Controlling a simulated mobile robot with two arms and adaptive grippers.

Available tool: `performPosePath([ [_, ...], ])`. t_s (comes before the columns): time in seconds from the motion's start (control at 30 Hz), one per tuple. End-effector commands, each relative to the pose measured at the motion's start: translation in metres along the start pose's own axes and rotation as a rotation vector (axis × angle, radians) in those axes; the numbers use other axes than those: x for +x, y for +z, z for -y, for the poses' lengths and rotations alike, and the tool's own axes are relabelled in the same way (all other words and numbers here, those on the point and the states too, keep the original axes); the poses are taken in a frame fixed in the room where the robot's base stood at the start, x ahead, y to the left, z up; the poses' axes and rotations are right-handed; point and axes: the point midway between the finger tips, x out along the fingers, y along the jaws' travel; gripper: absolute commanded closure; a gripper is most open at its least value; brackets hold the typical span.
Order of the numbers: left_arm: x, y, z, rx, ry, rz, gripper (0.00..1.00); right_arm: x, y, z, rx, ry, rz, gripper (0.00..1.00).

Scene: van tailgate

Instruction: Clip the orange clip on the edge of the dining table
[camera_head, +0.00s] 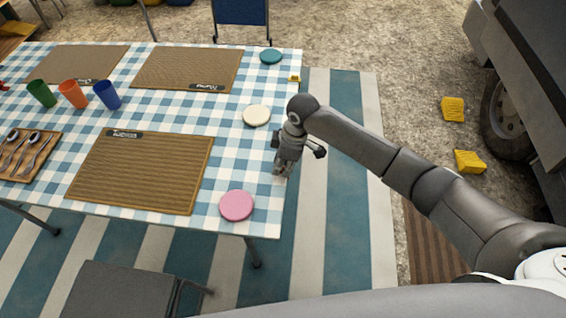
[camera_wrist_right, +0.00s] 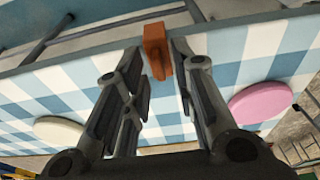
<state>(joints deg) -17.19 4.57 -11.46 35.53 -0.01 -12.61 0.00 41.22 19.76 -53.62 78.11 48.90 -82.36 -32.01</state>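The orange clip (camera_wrist_right: 157,50) sits between the fingertips of my right gripper (camera_wrist_right: 158,60) in the right wrist view. In that picture it overlaps the edge of the dining table (camera_wrist_right: 95,55); whether its jaws grip the edge I cannot tell. In the head view my right gripper (camera_head: 284,166) points down at the right edge of the dining table (camera_head: 227,145), and the orange clip is hidden there. My left gripper is not in view.
A yellow clip-like piece (camera_head: 294,78) sits on the table's far right edge. Pink (camera_head: 237,206), cream (camera_head: 257,115) and teal (camera_head: 271,57) discs lie near the right side. Cups and woven mats stand further left. The striped rug (camera_head: 345,210) beside the table is clear.

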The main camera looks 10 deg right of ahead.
Motion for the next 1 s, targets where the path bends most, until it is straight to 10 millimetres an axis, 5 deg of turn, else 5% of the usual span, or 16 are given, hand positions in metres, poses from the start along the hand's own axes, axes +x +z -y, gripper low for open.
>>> performPosePath([
  [0.43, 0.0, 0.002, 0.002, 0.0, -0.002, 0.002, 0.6, -0.011, 0.0, -0.001, -0.001, 0.001, -0.001, 0.68],
  [1.0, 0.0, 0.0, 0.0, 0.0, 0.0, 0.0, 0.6, -0.112, 0.0, -0.001, 0.0, 0.001, -0.001, 0.68],
])
